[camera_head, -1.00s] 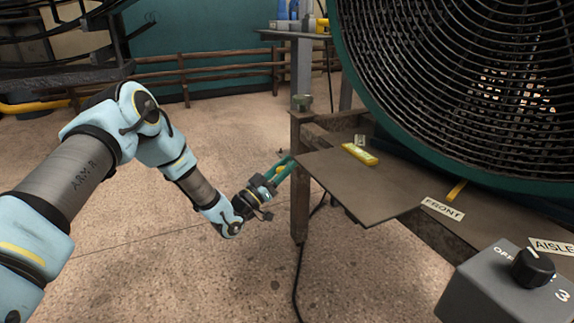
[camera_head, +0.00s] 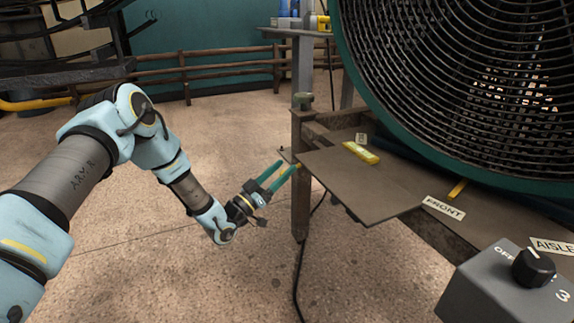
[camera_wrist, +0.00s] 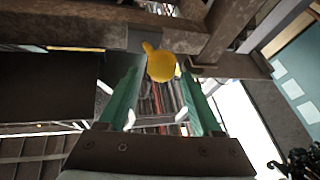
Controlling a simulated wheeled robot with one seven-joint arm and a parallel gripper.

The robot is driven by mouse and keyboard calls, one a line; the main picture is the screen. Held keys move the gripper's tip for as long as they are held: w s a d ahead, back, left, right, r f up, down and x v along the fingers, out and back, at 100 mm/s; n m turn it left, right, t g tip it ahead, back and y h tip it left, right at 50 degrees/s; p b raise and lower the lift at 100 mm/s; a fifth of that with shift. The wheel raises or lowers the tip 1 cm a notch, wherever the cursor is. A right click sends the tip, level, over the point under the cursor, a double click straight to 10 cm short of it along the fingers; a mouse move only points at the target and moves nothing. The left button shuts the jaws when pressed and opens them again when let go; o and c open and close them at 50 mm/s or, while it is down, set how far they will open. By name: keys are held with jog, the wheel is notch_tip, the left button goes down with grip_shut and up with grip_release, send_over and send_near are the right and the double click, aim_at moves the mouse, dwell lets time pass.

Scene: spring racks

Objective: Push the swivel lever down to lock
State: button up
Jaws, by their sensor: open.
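A yellow knob-like piece with a short stub (camera_wrist: 161,66), likely the end of the swivel lever, shows between the fingertips in the wrist view. A small yellow bit (camera_head: 298,165) shows beside the fingertips in the head view. The rest of the lever is hidden, and its angle cannot be told. My gripper (camera_head: 290,165) has two green fingers spread apart beside the rack's front-left post. In the wrist view, my gripper (camera_wrist: 160,74) is open and empty, with the yellow piece ahead of or between the tips; contact cannot be told.
A brown metal post (camera_head: 301,190) and a flat plate (camera_head: 362,185) stand close to my fingertips. A large round fan guard (camera_head: 460,90) fills the right. A grey dial box (camera_head: 480,290) is at lower right. The floor (camera_head: 150,270) in front is clear.

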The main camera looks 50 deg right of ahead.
jog(key=v, duration=0.8)
jog(key=shift+p, duration=0.4)
jog(key=shift+a, duration=0.1)
jog(key=shift+c, duration=0.3)
